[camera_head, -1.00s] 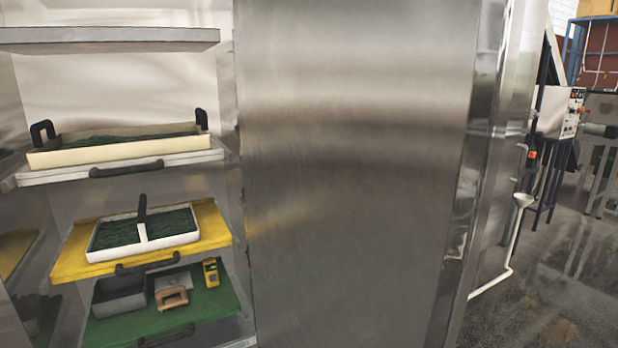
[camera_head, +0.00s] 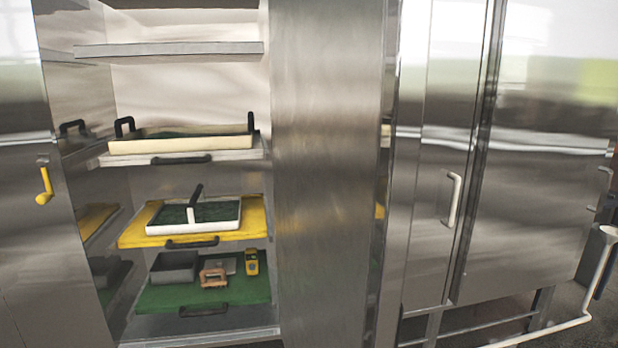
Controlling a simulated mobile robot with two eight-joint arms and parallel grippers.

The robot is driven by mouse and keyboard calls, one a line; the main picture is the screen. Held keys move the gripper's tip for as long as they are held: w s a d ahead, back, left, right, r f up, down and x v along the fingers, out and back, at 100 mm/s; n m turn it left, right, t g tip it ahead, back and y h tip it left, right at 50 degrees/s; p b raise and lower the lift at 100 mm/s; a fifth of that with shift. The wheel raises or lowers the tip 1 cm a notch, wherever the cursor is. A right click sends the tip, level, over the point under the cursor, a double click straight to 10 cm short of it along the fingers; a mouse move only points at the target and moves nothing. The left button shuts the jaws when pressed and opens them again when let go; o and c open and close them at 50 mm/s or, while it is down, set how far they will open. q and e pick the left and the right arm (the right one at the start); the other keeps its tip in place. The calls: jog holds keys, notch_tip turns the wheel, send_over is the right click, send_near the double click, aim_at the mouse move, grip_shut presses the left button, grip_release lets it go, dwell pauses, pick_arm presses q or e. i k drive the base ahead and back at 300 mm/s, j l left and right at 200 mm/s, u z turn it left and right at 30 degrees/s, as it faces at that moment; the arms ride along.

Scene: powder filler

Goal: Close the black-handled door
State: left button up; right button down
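A steel cabinet stands open, its shelves showing through the opening. A plain steel panel (camera_head: 325,170) borders the opening on the right; I cannot tell whether it is the open door. No black door handle shows on it. A steel panel (camera_head: 22,235) on the left of the opening carries a yellow handle (camera_head: 44,184). Neither of my grippers is in view.
The shelves hold a cream tray (camera_head: 180,144), a white tray (camera_head: 203,226) on a yellow shelf (camera_head: 133,238) and small items on a green shelf (camera_head: 180,298). Right are steel doors with a pale handle (camera_head: 453,199) and a white pipe (camera_head: 560,328) near the floor.

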aim_at(349, 79)
jog(key=i+l+u, duration=0.1)
jog(key=l+u, duration=0.15)
jog(key=l, duration=0.25)
jog(key=l+u, duration=0.25)
jog(key=l, duration=0.25)
jog(key=i+l+u, duration=0.1)
jog(key=l, duration=0.25)
jog(key=i+l+u, duration=0.15)
jog(key=l, duration=0.2)
